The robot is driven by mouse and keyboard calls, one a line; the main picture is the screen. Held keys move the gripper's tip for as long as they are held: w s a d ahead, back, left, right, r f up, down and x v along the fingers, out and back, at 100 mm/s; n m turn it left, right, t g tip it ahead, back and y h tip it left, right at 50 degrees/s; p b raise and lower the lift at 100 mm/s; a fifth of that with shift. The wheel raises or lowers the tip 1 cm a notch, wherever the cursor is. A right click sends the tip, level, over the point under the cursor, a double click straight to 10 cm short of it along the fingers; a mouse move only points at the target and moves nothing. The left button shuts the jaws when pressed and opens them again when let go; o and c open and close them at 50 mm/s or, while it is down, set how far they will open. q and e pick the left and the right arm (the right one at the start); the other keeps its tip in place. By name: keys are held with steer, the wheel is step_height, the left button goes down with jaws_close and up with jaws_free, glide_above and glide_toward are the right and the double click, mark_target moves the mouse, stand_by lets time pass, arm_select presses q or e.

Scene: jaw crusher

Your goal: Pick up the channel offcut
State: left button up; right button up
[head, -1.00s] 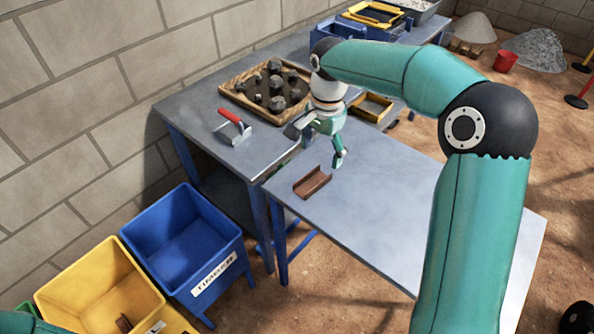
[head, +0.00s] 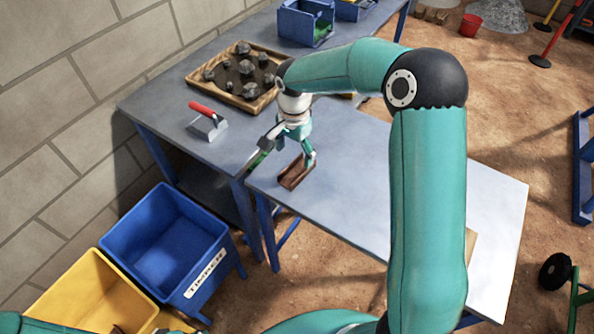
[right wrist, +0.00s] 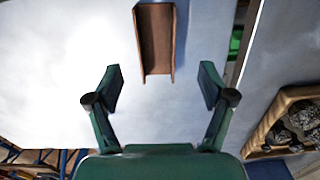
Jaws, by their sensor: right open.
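The channel offcut (head: 294,175) is a short brown U-shaped piece lying near the left end of the front grey table. In the right wrist view the offcut (right wrist: 157,42) lies beyond the fingertips, in line with the gap between them. My right gripper (head: 284,162) is open and empty, its fingers spread to either side of the offcut in the head view. In the right wrist view its fingertips (right wrist: 160,87) stand apart with clear space between. I cannot tell the exact height above the table. My left gripper is not in view.
A blue bin (head: 205,256) labelled TIMBER and a yellow bin (head: 62,292) stand at lower left. The front table (head: 355,215) is otherwise largely clear near the offcut.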

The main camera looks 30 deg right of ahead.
mark_target(297, 173)
steer(key=shift+s+d+f+p, duration=0.1)
steer(key=shift+f+p, duration=0.15)
steer(key=shift+f, duration=0.7)
steer(key=shift+w+d+f+p, duration=0.1)
steer(key=shift+f+p, duration=0.15)
steer(key=shift+f, duration=0.75)
steer(key=shift+s+d+f+p, duration=0.1)
steer(key=shift+f+p, duration=0.15)
steer(key=shift+f, duration=0.7)
steer(key=shift+c, duration=0.3)
jaws_close()
steer(key=shift+r, duration=0.1)
